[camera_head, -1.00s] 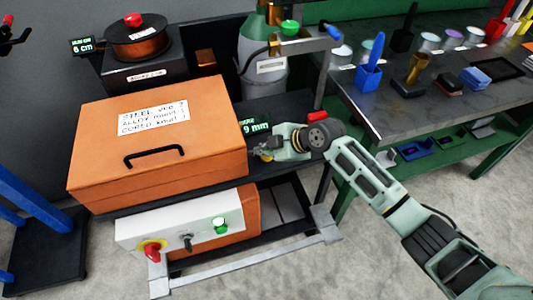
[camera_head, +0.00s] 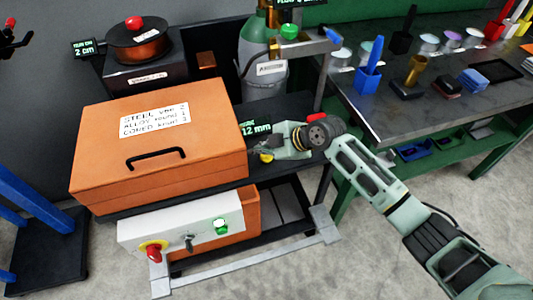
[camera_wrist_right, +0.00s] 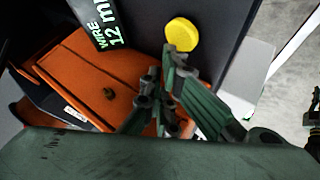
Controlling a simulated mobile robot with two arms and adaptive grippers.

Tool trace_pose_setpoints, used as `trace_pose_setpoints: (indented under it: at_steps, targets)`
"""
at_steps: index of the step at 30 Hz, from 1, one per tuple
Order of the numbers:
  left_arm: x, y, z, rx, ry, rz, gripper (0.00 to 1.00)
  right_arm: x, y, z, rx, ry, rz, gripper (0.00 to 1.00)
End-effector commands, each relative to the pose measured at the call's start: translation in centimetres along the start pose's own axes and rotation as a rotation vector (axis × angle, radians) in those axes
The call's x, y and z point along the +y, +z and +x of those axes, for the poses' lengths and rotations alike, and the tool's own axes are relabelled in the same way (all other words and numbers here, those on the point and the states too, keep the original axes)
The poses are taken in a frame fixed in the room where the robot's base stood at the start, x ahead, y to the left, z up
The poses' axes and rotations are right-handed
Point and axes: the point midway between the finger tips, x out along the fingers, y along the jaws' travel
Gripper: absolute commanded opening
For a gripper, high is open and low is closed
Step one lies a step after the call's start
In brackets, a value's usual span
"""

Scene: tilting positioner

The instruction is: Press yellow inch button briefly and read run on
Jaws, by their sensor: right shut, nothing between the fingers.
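The yellow button (camera_wrist_right: 182,34) is a round disc on a dark panel in the right wrist view. In the head view it shows as a small yellow patch (camera_head: 266,157) beside my right gripper (camera_head: 256,150). The right gripper is shut and empty, its fingertips (camera_wrist_right: 165,60) close to the button's lower left edge; I cannot tell whether they touch it. A wire display (camera_head: 256,129) reads 12 mm, and it also shows in the right wrist view (camera_wrist_right: 108,24). Another display (camera_head: 87,48) by the copper spool (camera_head: 138,42) reads 2 cm. My left gripper is not in view.
An orange lidded box (camera_head: 160,150) stands left of my right gripper. Below it a white control panel (camera_head: 182,230) carries a red knob, a switch and a green button. A gas cylinder (camera_head: 256,50) stands behind. A bench (camera_head: 410,115) with cups and tools is on the right.

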Motion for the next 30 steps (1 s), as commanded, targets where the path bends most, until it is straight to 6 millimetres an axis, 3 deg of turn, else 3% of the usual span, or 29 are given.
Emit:
trace_pose_setpoints:
  at_steps: [11,25,30]
  targets:
    - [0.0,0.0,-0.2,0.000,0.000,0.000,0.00,0.2,-0.2,-0.2,0.001,0.001,0.000,0.00]
    - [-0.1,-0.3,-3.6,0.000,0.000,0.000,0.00,2.5,-2.4,-3.3,0.001,0.002,-0.001,0.00]
    - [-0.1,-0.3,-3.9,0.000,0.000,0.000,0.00,2.7,-2.7,-3.7,0.000,0.001,0.000,0.00]
